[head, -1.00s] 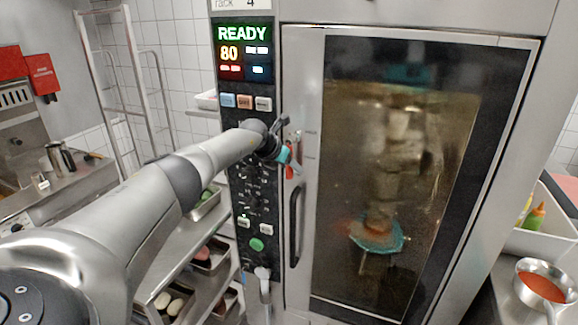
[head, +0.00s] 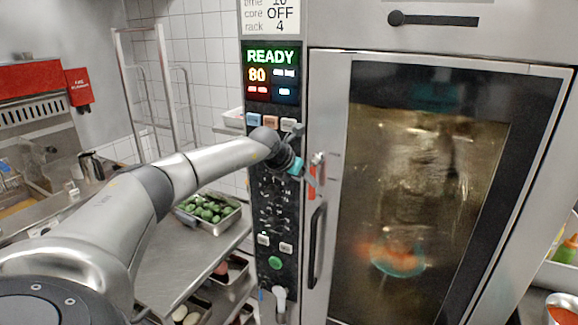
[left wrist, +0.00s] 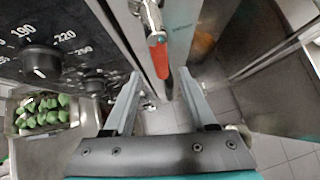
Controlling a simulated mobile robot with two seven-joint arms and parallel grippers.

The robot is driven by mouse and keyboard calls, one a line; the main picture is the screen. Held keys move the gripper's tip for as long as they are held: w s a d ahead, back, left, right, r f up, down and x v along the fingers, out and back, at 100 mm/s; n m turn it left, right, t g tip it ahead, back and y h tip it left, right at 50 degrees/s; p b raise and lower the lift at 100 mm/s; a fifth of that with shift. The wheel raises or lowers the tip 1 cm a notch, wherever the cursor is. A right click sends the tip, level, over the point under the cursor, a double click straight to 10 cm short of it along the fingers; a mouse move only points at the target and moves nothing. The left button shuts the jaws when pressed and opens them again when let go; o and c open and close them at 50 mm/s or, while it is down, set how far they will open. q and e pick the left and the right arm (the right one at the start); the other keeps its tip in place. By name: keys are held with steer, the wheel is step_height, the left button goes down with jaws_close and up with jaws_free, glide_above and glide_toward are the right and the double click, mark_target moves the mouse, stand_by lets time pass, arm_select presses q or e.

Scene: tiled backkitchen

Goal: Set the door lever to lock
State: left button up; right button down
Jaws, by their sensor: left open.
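The oven door lever (head: 312,184) has a metal pivot and a red grip. It sits on the left edge of the oven door (head: 335,120), above the black door handle (head: 316,245), and its red grip hangs down. The door looks shut. My left gripper (head: 303,172) is open, just left of the lever. In the left wrist view the red lever grip (left wrist: 158,56) appears between the two fingertips of my left gripper (left wrist: 159,75), with a gap on each side. Whether either finger touches it cannot be told. My right gripper is not in view.
The control panel (head: 268,215) with knobs and buttons stands left of the door, close behind my gripper. A tray of green vegetables (head: 210,222) is on a steel table at left. A tall metal rack (head: 150,95) stands behind it. An orange-capped bottle (head: 568,247) is at right.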

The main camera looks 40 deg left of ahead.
arm_select(q)
steer(key=b+v, duration=0.2)
steer(key=v, duration=0.7)
stand_by(0.4)
